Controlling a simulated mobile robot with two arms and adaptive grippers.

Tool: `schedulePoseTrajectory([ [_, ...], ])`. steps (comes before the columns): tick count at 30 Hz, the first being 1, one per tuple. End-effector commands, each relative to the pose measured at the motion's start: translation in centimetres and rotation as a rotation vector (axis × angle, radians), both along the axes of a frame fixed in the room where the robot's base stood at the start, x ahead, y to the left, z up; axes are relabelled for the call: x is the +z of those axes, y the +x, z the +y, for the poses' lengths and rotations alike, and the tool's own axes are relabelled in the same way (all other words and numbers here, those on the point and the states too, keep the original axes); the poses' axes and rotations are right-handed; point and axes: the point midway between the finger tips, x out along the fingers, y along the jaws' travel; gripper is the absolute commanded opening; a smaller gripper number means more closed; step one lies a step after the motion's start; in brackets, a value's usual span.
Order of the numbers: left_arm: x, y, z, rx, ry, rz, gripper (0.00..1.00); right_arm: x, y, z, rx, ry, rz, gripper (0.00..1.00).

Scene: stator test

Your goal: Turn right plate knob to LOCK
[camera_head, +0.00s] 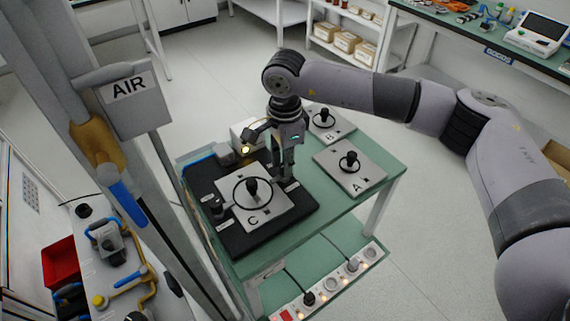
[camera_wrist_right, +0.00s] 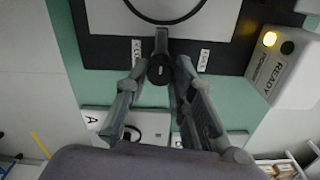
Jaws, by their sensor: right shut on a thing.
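Plate C (camera_head: 265,214), a grey plate with a black handle and ring, lies on a black base (camera_head: 232,243) on the green table. My right gripper (camera_head: 287,182) comes down at the plate's right edge, and its fingers hide most of the right knob in the head view. In the right wrist view my right gripper (camera_wrist_right: 160,84) is shut on the dark right knob (camera_wrist_right: 159,70). The knob's bar points up in that picture, toward the plate. A white label (camera_wrist_right: 137,55) stands on each side of the knob; their small text is hard to read. My left gripper is not in view.
Another black knob (camera_head: 215,207) stands at the plate's left edge. Plate A (camera_head: 342,176) and plate B (camera_head: 318,131) lie on the table's right part. A white READY box (camera_wrist_right: 283,72) with a lit yellow lamp stands close by. An AIR post (camera_head: 136,100) rises at the left.

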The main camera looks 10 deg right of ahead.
Motion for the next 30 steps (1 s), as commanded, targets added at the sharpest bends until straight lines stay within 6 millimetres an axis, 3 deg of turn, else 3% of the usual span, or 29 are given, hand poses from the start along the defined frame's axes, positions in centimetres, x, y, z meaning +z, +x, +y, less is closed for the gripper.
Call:
schedulePoseTrajectory([
  [15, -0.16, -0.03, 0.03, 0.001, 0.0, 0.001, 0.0, 0.22, 0.18, -0.09, 0.016, 0.0, -0.005, 0.0],
  [16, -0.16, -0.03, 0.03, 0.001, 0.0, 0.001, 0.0, 0.22, 0.18, -0.09, 0.016, 0.0, -0.005, 0.24],
  [24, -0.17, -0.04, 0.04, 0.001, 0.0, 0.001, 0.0, 0.11, 0.09, -0.05, 0.016, 0.0, -0.003, 0.42],
  [30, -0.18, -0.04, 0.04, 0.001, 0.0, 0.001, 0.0, 0.06, 0.06, -0.02, 0.017, 0.0, -0.001, 0.43],
])
